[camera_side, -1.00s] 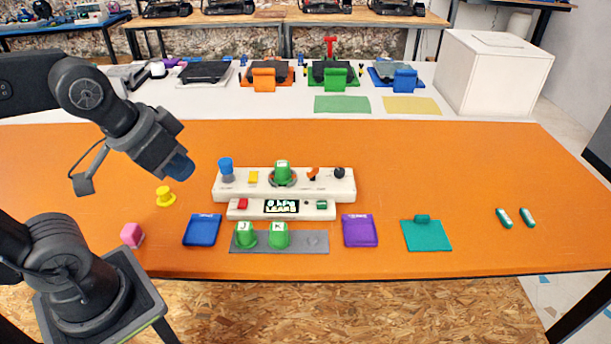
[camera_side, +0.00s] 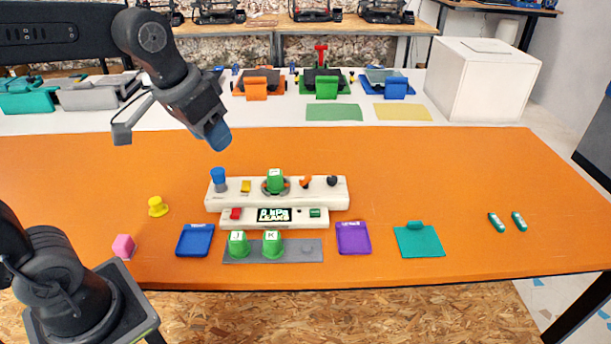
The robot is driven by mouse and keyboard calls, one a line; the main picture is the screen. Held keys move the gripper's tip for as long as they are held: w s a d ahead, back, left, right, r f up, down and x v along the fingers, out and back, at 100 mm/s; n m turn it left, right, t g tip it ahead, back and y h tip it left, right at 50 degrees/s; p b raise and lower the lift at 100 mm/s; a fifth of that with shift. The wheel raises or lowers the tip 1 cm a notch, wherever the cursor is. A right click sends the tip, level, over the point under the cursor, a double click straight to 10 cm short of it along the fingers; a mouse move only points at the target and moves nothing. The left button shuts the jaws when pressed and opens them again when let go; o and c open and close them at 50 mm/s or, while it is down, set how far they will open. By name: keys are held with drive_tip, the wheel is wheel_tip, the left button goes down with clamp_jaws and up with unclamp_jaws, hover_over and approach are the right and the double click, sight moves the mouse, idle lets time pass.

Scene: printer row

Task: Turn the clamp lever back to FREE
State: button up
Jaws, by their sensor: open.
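A small orange lever (camera_side: 306,181) stands on the white panel (camera_side: 330,192), right of a green lettered cup (camera_side: 275,181) in a dark ring. It looks like the clamp lever and leans to the upper right; any FREE marking is too small to read. My gripper (camera_side: 217,137) hangs in the air at the left, above and behind the panel's left end. It is open, with a blue tip and nothing visible in it. It is well apart from the lever.
The panel also carries a blue knob (camera_side: 218,177), a yellow block (camera_side: 246,186) and a black knob (camera_side: 332,181). In front are a display unit (camera_side: 274,215), two green cups on a grey strip (camera_side: 304,250), and a blue tray (camera_side: 195,240).

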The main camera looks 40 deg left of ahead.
drive_tip(key=w+a+g, duration=0.2)
drive_tip(key=w, duration=0.9)
drive_tip(key=g, duration=0.2)
hover_over(305, 177)
wheel_tip(305, 177, down, 14)
drive_tip(key=f, duration=0.1)
wheel_tip(305, 177, down, 12)
drive_tip(key=shift+f, duration=0.2)
drive_tip(key=shift+c, duration=0.3)
clamp_jaws()
